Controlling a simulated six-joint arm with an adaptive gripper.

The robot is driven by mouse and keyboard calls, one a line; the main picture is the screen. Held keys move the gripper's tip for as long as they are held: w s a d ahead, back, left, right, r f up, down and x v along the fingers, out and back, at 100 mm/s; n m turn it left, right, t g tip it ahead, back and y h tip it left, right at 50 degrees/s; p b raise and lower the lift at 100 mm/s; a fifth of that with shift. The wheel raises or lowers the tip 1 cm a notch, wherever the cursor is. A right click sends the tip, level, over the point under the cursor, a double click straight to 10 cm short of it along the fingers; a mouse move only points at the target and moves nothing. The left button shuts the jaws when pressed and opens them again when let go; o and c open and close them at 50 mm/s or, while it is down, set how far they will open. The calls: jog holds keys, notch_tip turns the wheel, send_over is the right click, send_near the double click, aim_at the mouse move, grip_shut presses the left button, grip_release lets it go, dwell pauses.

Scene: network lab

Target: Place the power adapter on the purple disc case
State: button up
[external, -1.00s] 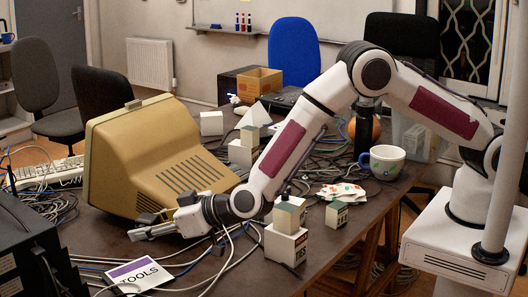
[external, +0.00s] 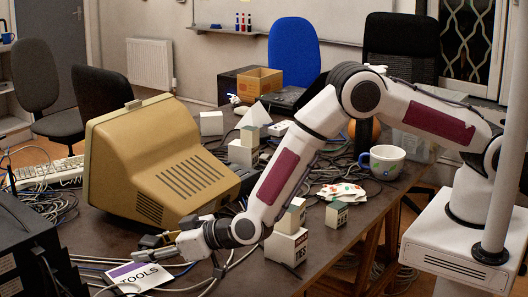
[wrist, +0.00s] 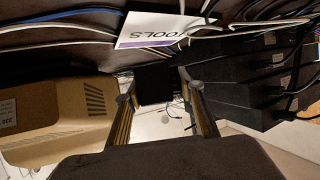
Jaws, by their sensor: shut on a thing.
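The purple disc case (external: 137,277) is a flat white case with a purple edge and the word TOOLS, lying at the table's near edge in the external view. It also shows at the top of the wrist view (wrist: 165,30). My gripper (external: 147,249) is just behind the case in the external view, low over the table. In the wrist view its fingers (wrist: 155,90) are shut on the power adapter (wrist: 153,84), a black block. In the external view the adapter is hard to tell from the dark fingers. I cannot tell how high it is above the table.
A beige monitor (external: 165,165) stands behind my gripper. Black equipment (external: 30,235) stands at the left. Cables (external: 95,262) run around the case. Small white-and-green boxes (external: 287,245) stand right of my gripper. A mug (external: 383,161) is farther right.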

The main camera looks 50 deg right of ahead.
aim_at(159, 270)
jog(key=shift+f, duration=0.3)
jog(key=shift+f, duration=0.1)
jog(key=shift+f, duration=1.8)
jog(key=shift+f, duration=0.1)
jog(key=o, duration=1.3)
jog(key=shift+f, duration=0.1)
jog(key=shift+r, duration=0.2)
jog(key=shift+v, duration=6)
